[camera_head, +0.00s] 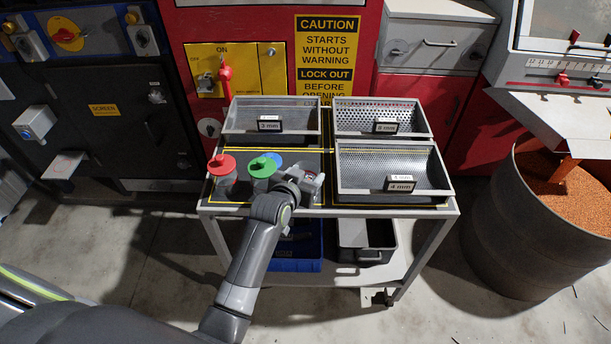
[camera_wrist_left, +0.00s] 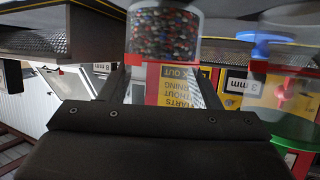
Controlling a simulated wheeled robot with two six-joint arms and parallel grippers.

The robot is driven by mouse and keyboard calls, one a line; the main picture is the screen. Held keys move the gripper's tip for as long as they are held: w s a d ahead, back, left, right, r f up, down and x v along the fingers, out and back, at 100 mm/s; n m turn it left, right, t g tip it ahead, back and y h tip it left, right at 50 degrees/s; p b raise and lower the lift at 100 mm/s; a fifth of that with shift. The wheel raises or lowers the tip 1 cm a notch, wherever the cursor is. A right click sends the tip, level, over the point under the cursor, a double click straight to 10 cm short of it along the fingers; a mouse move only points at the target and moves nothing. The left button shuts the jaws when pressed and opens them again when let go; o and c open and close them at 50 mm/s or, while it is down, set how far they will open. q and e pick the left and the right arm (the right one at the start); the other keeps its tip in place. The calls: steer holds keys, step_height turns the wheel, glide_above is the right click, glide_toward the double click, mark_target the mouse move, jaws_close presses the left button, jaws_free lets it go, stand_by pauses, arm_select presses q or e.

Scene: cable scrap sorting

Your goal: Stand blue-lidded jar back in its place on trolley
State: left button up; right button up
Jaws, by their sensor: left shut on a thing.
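My left gripper (camera_head: 312,181) is over the front middle of the trolley (camera_head: 448,207), right of the green-lidded jar (camera_head: 262,170). In the left wrist view, which is upside down, its fingers (camera_wrist_left: 165,85) are shut on a clear jar of mixed-colour granules (camera_wrist_left: 165,30). A red-lidded jar (camera_head: 222,168) stands at the trolley's left. My right gripper is not in view.
Mesh trays marked 3 mm (camera_head: 270,103), 8 mm (camera_head: 382,106) and 4 mm (camera_head: 392,150) fill the trolley's back and right. A blue bin (camera_head: 296,265) and a grey bin (camera_head: 367,255) sit on the lower shelf. A drum of copper-coloured granules (camera_head: 512,240) stands at right.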

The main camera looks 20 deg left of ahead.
arm_select(q)
steer(key=shift+f, duration=0.15)
steer(key=o, duration=1.2)
steer(key=shift+s, duration=0.1)
steer(key=v, duration=1.2)
